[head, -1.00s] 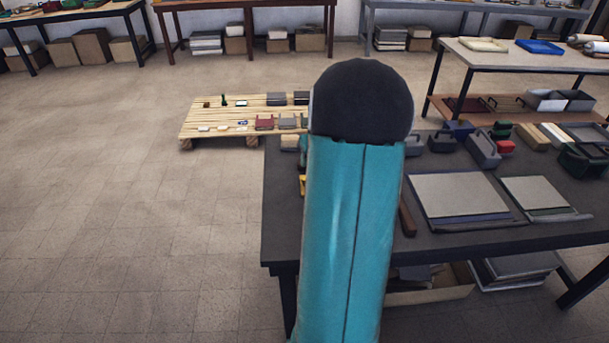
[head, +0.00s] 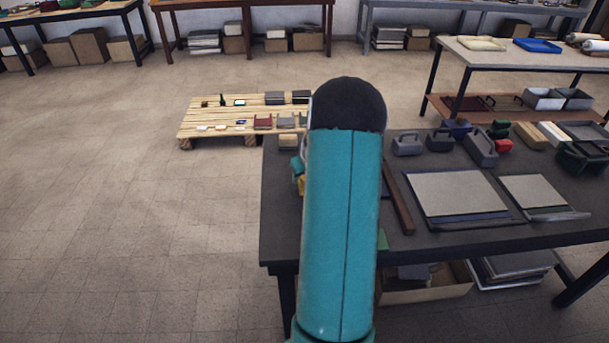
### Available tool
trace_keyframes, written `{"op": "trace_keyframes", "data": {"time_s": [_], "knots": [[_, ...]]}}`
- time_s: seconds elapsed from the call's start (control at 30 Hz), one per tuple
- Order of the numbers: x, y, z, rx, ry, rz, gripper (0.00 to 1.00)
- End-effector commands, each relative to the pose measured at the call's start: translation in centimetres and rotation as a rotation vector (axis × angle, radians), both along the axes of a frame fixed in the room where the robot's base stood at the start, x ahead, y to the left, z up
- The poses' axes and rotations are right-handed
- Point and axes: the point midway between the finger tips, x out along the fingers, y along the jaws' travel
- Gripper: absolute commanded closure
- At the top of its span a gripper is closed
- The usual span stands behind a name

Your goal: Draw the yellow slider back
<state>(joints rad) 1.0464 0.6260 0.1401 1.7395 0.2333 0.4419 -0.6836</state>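A small patch of yellow (head: 301,186) shows at the left edge of my teal arm, over the dark table. It may be part of the yellow slider, but most of it is hidden behind the arm and I cannot tell its shape. A small teal piece shows just above it; I cannot tell what it is. My gripper is not visible, as my own arm link with its black rounded joint blocks the middle of the head view. Whether the gripper touches anything cannot be seen.
The dark table (head: 283,236) carries a brown wooden strip (head: 396,203), two flat boards (head: 456,192) and (head: 535,191), grey tool-like blocks (head: 407,144) and a red block (head: 503,146). A slatted pallet (head: 200,118) with small items lies behind. The floor at left is clear.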

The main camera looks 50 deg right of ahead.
Motion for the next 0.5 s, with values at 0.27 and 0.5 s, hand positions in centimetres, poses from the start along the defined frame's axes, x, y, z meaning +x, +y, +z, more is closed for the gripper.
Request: {"op": "trace_keyframes", "data": {"time_s": [0.27, 0.5], "knots": [[0.0, 0.0, 0.0, 0.0, 0.0, 0.0, 1.0], [1.0, 0.9, 0.0, 0.0, 0.0, 0.005, 1.0]]}}
